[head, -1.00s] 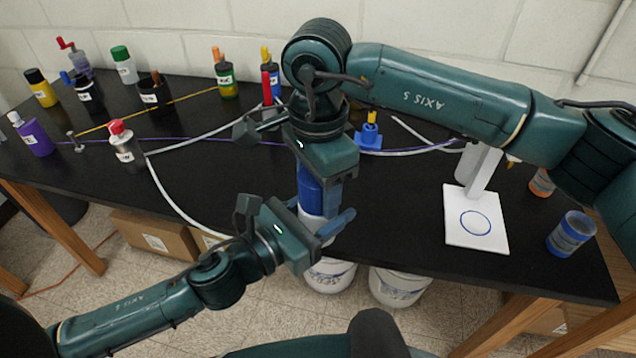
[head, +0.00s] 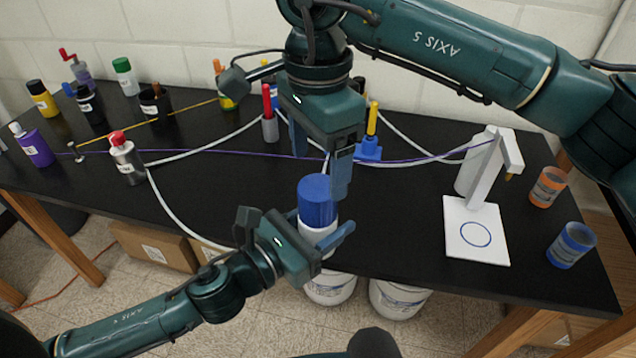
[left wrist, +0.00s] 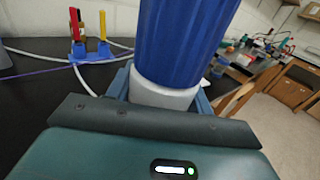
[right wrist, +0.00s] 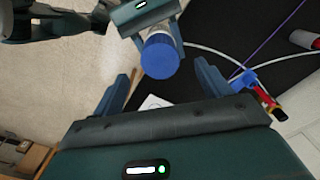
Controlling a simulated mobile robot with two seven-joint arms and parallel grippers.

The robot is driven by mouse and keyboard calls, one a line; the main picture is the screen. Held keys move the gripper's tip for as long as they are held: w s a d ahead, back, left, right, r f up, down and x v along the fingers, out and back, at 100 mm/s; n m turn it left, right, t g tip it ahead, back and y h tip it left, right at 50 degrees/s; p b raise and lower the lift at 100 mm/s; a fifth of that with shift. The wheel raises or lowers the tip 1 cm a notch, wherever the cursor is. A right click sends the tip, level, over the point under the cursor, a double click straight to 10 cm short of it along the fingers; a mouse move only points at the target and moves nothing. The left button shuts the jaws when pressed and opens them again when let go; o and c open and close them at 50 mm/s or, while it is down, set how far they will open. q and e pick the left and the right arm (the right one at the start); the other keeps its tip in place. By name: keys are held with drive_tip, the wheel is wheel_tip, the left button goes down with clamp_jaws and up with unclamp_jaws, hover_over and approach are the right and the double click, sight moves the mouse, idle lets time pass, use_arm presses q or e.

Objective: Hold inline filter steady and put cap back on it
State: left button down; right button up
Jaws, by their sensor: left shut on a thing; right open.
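The inline filter has a white body (head: 318,234) with a blue cap (head: 317,200) sitting on top of it. My left gripper (head: 322,240) is shut on the white body, holding it upright near the table's front edge. In the left wrist view the ribbed blue cap (left wrist: 185,40) rises above the white body (left wrist: 160,92) between the fingers. My right gripper (head: 320,165) is open and empty above the cap, its fingers clear of it. In the right wrist view the cap's round top (right wrist: 160,56) shows beyond the open fingers. The joint between cap and body shows no clear gap.
A blue holder (head: 368,150) with a yellow-handled tool stands behind the filter. A white stand (head: 492,250) with a blue ring mark is at right, beside orange (head: 548,187) and blue (head: 571,245) cups. Bottles line the left. White tubing crosses the black table (head: 400,220).

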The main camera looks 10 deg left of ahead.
drive_tip(key=shift+r, duration=2.2)
